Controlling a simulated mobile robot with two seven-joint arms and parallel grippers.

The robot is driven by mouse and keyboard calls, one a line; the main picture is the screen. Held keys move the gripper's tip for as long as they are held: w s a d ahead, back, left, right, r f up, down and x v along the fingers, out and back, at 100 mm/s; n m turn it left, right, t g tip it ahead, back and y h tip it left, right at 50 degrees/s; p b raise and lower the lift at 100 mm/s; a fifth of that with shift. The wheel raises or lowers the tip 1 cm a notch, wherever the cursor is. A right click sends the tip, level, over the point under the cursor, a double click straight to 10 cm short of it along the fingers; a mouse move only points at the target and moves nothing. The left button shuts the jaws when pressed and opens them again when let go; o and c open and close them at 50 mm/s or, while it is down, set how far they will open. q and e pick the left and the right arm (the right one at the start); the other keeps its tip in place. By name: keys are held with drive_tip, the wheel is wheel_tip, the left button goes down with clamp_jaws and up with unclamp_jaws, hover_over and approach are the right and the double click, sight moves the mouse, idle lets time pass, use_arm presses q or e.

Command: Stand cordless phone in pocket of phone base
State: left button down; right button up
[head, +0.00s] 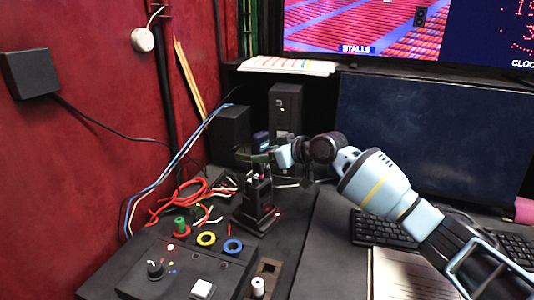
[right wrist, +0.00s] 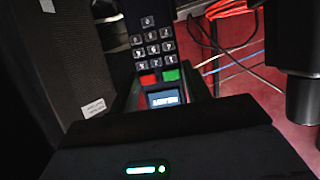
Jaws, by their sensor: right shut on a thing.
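The cordless phone (right wrist: 152,45) is black with a keypad, a red and a green key and a small lit screen. In the right wrist view its screen end is nearest my right gripper and its far end is cut off by the top edge. My right gripper (head: 266,158) is shut on the phone, above a black stand-like object that looks like the phone base (head: 256,208). The phone shows only as a small dark shape in the head view. I cannot tell whether its lower end is inside the pocket. My left gripper is not in view.
Black speakers (head: 286,104) stand behind the base. Red cables (head: 183,193) lie to its left, by the red wall (head: 85,140). A control box (head: 180,272) with knobs and colored rings sits in front. A keyboard (head: 375,228) lies right, under my arm.

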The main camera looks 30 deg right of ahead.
drive_tip(key=shift+f+b, duration=0.35)
drive_tip(key=shift+f, duration=0.65)
drive_tip(key=o, duration=1.2)
drive_tip(key=shift+c, duration=0.2)
drive_tip(key=v, duration=0.7)
drive_tip(key=shift+s, duration=0.35)
drive_tip(key=shift+d+r, duration=0.1)
drive_tip(key=shift+d, duration=0.05)
